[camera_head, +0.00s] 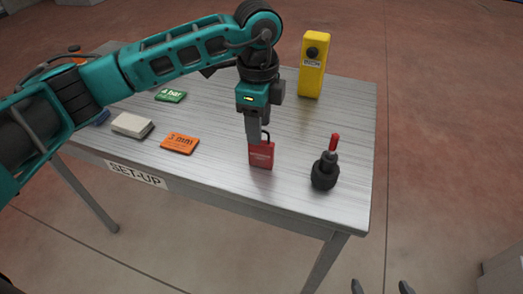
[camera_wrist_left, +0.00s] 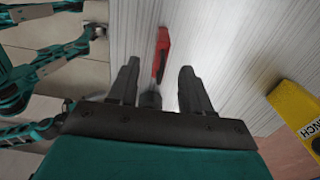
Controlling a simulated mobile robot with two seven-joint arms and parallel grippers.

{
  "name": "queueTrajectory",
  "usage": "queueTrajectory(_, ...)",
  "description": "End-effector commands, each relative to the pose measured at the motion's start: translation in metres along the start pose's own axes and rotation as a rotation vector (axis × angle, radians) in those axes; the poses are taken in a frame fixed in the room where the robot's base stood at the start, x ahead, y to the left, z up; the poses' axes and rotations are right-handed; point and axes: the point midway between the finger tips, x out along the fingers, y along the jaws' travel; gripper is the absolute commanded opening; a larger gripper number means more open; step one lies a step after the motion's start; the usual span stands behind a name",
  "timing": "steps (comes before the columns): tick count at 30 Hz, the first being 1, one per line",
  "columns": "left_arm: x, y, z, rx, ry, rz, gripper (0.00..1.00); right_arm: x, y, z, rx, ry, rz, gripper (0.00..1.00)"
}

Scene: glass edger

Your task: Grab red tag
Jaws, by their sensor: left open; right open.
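The red tag (camera_head: 261,155) with a dark loop on top is at the front part of the metal table (camera_head: 225,187). My left gripper (camera_head: 254,138) points down right at the tag and hides part of its upper left. In the left wrist view, the red tag (camera_wrist_left: 162,50) appears edge-on between the lines of the two open fingers (camera_wrist_left: 159,72), nearer the left finger. I cannot tell whether a finger touches it. My right gripper (camera_head: 381,287) shows only as two spread dark fingertips at the bottom edge, away from the table.
A dark knob-like tool with a red handle (camera_head: 325,170) stands right of the tag. A yellow box (camera_head: 313,65) stands behind. An orange tag (camera_head: 180,143), a green tag (camera_head: 171,96) and a pale block (camera_head: 132,125) lie to the left.

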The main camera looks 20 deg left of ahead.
Motion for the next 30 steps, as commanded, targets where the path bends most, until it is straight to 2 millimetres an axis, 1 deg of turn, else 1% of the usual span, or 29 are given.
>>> queueTrajectory(1, 0.006, 0.0, 0.0, 0.0, -0.001, 0.001, 0.49, 0.0, 0.0, 0.0, 0.0, 0.0, 0.0, 1.0)
queueTrajectory(7, 0.02, 0.0, -0.001, 0.0, 0.0, 0.002, 0.49, -0.001, 0.0, -0.001, 0.0, 0.0, 0.0, 1.0)
queueTrajectory(12, 0.046, 0.0, -0.005, 0.0, 0.0, 0.003, 0.49, -0.002, 0.0, -0.004, -0.001, 0.002, 0.0, 1.0)
queueTrajectory(15, 0.059, 0.0, -0.005, 0.0, 0.0, 0.002, 0.49, -0.001, 0.0, -0.005, -0.001, 0.004, 0.0, 1.0)
queueTrajectory(18, 0.063, 0.0, -0.005, 0.001, 0.001, 0.0, 0.49, -0.001, 0.001, -0.007, -0.002, 0.007, 0.001, 1.0)
queueTrajectory(24, 0.064, -0.001, -0.005, 0.001, 0.001, -0.001, 0.49, 0.0, 0.001, -0.007, -0.002, 0.009, 0.001, 1.0)
queueTrajectory(26, 0.064, -0.001, -0.005, 0.001, 0.001, -0.001, 0.44, 0.0, 0.001, -0.007, -0.002, 0.009, 0.001, 1.0)
queueTrajectory(30, 0.063, 0.0, -0.005, 0.001, 0.001, -0.001, 0.31, -0.001, 0.001, -0.007, -0.002, 0.009, 0.001, 1.0)
